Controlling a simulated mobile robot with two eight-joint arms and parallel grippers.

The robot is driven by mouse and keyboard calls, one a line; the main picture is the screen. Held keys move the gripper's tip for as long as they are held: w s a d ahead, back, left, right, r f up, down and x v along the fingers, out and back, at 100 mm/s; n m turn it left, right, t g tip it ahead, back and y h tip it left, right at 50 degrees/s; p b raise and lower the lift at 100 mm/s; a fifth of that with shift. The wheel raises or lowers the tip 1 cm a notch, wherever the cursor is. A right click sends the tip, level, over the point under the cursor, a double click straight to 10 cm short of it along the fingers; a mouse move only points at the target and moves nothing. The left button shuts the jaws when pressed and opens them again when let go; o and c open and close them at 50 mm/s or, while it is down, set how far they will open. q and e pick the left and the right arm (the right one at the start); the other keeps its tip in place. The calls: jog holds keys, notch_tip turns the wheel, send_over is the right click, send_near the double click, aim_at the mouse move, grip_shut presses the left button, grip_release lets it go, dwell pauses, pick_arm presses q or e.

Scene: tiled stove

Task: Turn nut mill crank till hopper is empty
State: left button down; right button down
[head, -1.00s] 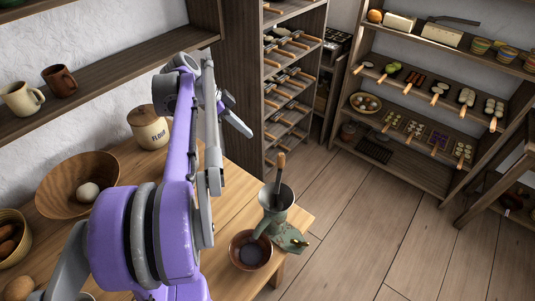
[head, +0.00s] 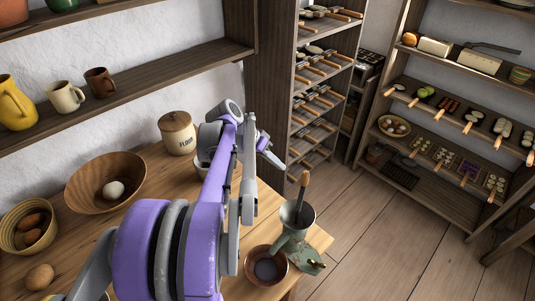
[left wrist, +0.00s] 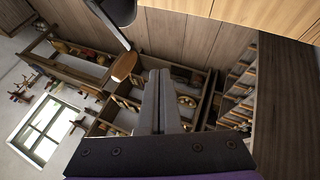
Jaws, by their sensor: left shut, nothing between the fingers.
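The grey-green nut mill (head: 294,238) stands at the near right corner of the wooden table. Its cup-shaped hopper (head: 290,216) opens upward; I cannot tell what is inside. A wooden crank handle (head: 305,180) stands up above the hopper. A brown bowl (head: 250,272) sits beside the mill on its left, with dark contents. My left gripper (head: 279,162) is up and left of the handle, apart from it. In the left wrist view, its fingers (left wrist: 161,74) are shut and empty, and a wooden knob (left wrist: 124,66) shows beside them. My right gripper is out of view.
A flour jar (head: 177,137), a wide wooden bowl (head: 78,190) with an egg-like item, and a basket (head: 14,238) stand on the table's left. A wall shelf (head: 130,88) holds mugs. Shelving (head: 440,185) with foods stands back right. The floor (head: 385,245) between is clear.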

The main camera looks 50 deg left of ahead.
pick_arm(q)
jog(key=d, duration=0.1)
jog(key=w+d, duration=0.1)
jog(key=d, duration=0.1)
jog(key=w+d+f+p, duration=0.1)
jog(key=shift+d, duration=0.2)
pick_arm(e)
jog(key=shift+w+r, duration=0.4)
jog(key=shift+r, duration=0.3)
pick_arm(q)
jog(key=shift+s, duration=0.1)
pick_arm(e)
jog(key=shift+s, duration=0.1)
